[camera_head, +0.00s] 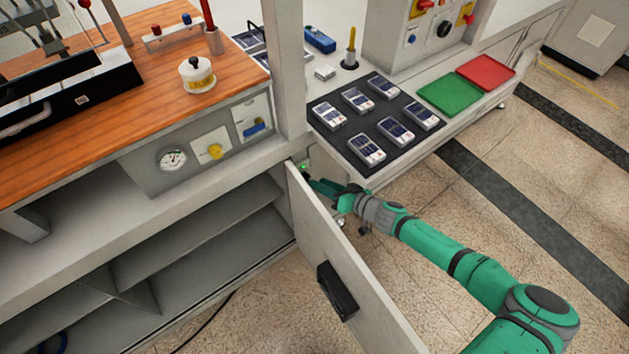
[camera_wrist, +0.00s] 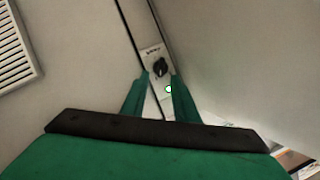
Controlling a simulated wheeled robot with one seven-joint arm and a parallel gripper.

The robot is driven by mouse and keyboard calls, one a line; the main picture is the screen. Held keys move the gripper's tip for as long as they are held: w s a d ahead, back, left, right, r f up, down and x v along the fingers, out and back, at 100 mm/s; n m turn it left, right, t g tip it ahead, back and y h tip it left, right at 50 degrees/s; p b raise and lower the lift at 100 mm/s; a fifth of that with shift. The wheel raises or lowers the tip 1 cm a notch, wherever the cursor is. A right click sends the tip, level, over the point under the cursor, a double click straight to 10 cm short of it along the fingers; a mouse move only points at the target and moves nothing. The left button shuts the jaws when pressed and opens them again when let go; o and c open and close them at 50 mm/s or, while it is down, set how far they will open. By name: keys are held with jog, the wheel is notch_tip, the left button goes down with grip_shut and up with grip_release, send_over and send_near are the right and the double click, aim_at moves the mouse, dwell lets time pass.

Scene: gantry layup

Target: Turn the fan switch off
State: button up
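A small pale plate with a black rotary knob (camera_wrist: 160,67) shows in the wrist view, on a narrow strip between two dark seams. Its label is too small to read, so I cannot confirm it is the fan switch. A small bright indicator lamp (camera_wrist: 168,89) sits below the knob. My gripper (camera_wrist: 159,78) is open, with its green fingers on either side of the lamp and the knob just beyond. No contact is clear. In the head view my gripper (camera_head: 328,186) is by the cabinet post, with a green lamp (camera_head: 303,167) near its tips; the knob cannot be made out there.
An open cabinet door (camera_head: 345,260) with a black handle stands beside my forearm. A bench panel (camera_head: 205,150) carries a gauge and a yellow knob. A black mat (camera_head: 375,122) with several devices lies on the counter above my gripper. A louvred vent (camera_wrist: 15,55) is at left.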

jog(key=v, duration=0.6)
